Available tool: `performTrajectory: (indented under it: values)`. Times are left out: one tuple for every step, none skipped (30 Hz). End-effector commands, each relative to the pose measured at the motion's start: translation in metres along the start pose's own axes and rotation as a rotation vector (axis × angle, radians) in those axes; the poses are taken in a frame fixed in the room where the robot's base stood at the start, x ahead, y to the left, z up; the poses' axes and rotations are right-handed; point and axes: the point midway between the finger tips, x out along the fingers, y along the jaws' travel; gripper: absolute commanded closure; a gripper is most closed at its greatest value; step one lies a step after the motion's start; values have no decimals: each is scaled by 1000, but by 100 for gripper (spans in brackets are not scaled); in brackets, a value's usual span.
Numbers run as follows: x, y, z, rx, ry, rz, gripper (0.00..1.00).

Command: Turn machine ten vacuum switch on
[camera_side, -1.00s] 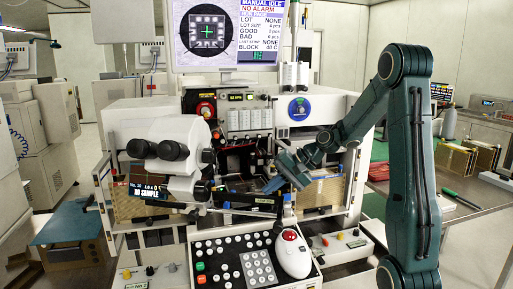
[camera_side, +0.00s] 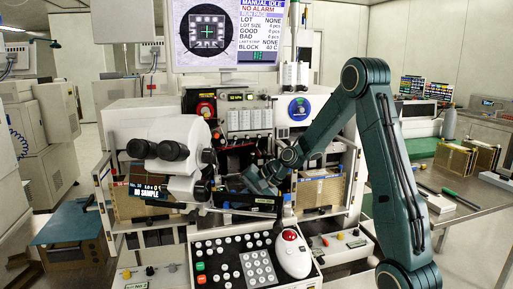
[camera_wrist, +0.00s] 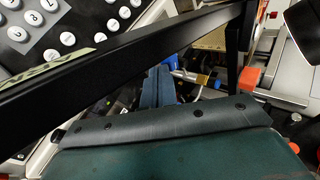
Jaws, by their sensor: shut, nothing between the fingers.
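The bonding machine (camera_side: 325,120) stands in the middle of the side view, with an open work area below its upper panel. I cannot tell which control is the vacuum switch; no such label is readable. My gripper (camera_side: 236,186) is in front of the work area, right of the microscope, above the keypad panel. In the wrist view my gripper's blue fingers (camera_wrist: 157,84) are together and hold nothing. Dark machine parts and cables lie beyond them. A black bar crosses in front and hides part of this view.
The microscope (camera_side: 172,150) juts out at left. The keypad panel (camera_side: 215,285) with a white trackball unit (camera_side: 293,256) lies below. The monitor (camera_side: 228,35) is above. A side table (camera_side: 480,215) with a green-handled tool is at right.

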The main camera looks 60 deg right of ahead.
Motion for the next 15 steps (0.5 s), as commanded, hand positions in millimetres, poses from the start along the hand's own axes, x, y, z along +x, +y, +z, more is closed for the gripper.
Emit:
performTrajectory:
  values:
    - [0,0,0,0,0,0,100]
    - [1,0,0,0,0,0,100]
    - [0,0,0,1,0,0,100]
    - [0,0,0,1,0,0,100]
    - [0,0,0,1,1,0,100]
    - [0,0,0,1,1,0,100]
    - [0,0,0,1,1,0,100]
    - [0,0,0,0,1,0,100]
    - [0,0,0,0,1,0,100]
    - [0,0,0,0,0,0,100]
    - [0,0,0,-1,-1,0,100]
    - [1,-1,-1,-4,-4,0,100]
    - [1,-1,-1,-7,-7,0,100]
    - [2,-1,-1,-12,-12,0,100]
    - [2,-2,-2,-20,-21,0,100]
